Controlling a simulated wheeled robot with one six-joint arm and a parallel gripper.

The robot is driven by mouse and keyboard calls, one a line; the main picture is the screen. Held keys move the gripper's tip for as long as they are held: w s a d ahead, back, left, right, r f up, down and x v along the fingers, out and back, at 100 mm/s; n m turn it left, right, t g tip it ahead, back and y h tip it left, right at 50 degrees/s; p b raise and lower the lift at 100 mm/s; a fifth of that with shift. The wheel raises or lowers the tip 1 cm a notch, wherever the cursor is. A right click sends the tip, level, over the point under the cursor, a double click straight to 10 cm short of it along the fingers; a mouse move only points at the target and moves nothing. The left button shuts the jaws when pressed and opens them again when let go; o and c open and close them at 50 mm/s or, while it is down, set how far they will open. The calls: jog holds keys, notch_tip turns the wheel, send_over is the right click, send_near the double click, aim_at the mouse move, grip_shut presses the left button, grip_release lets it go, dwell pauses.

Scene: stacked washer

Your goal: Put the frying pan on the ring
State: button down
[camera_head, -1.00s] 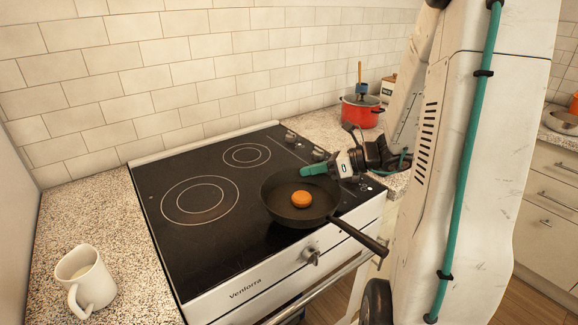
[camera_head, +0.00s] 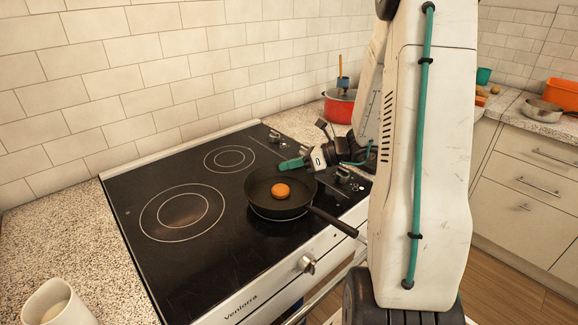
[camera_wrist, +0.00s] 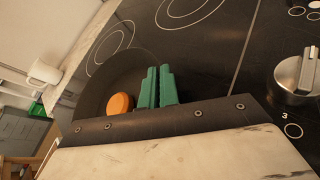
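The black frying pan (camera_head: 262,185) is over the right front part of the cooktop, its handle reaching past the front edge. A round orange item (camera_head: 281,190) lies in it. A pale arc of a cooking ring (camera_head: 277,217) shows at the pan's near edge; the pan hides the rest. My gripper (camera_head: 289,164) is by the pan's far rim, its green fingers close together with nothing visible between them. The wrist view shows the fingers (camera_wrist: 157,88) beside the orange item (camera_wrist: 120,103), over or near the dark pan (camera_wrist: 92,92); contact cannot be told.
Two other rings, the front left ring (camera_head: 183,212) and the back ring (camera_head: 230,159), are bare. A white mug (camera_head: 52,306) stands on the left counter. A red pot (camera_head: 340,108) stands behind my arm. Knobs (camera_wrist: 297,75) line the cooktop's right side.

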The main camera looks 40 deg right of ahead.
jog(key=shift+f, duration=0.25)
jog(key=c, duration=1.7)
grip_release()
